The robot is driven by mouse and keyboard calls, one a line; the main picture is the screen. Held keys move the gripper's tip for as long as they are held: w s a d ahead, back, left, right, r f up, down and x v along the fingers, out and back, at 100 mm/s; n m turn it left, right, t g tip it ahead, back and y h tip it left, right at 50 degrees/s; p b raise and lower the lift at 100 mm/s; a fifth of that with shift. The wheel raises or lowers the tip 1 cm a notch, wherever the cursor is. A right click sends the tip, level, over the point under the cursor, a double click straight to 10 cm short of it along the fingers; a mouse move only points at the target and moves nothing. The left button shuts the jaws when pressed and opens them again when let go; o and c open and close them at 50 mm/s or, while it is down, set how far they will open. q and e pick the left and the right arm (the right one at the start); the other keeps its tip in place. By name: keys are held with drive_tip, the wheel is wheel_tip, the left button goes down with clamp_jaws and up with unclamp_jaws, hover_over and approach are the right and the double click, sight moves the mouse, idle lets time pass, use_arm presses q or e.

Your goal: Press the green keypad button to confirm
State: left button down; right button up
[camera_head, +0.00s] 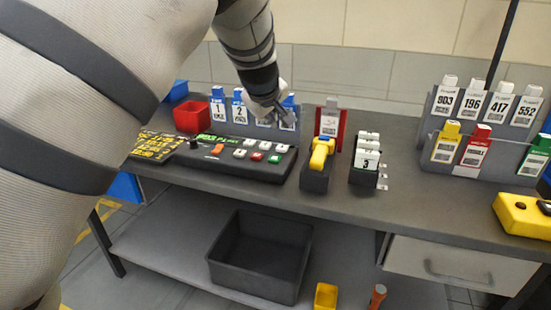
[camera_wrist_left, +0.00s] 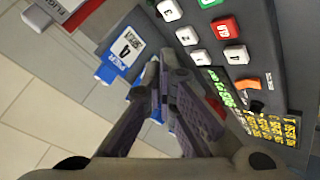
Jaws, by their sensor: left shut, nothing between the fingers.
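A dark keypad panel (camera_head: 200,158) lies on the workbench with white, red and green buttons. Its green button (camera_head: 275,158) is at the panel's right front corner; in the left wrist view it shows at the top edge (camera_wrist_left: 208,3), beside the red button (camera_wrist_left: 227,27). My left gripper (camera_head: 280,113) is shut and empty. It hangs behind the panel's right end, before the numbered blue-topped cards. In the left wrist view its closed fingertips (camera_wrist_left: 154,72) lie between a blue number 4 card (camera_wrist_left: 122,50) and the panel, apart from the green button. My right gripper is out of view.
A card rack (camera_head: 487,125) is farther right. A black bin (camera_head: 258,252) sits on the lower shelf.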

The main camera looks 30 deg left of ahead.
use_arm(q)
hover_over(271, 158)
wheel_tip(271, 158, down, 5)
drive_tip(key=shift+r+b, duration=0.1)
drive_tip(key=shift+b, duration=0.35)
drive_tip(key=shift+f, duration=1.15)
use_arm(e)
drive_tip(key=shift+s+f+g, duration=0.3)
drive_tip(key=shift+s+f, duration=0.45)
use_arm(q)
drive_tip(key=shift+f, duration=0.15)
drive_tip(key=shift+f, duration=0.3)
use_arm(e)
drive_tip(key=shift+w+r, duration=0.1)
use_arm(q)
drive_tip(key=shift+f, duration=0.5)
drive_tip(key=shift+r+p, duration=0.3)
drive_tip(key=shift+r, duration=0.65)
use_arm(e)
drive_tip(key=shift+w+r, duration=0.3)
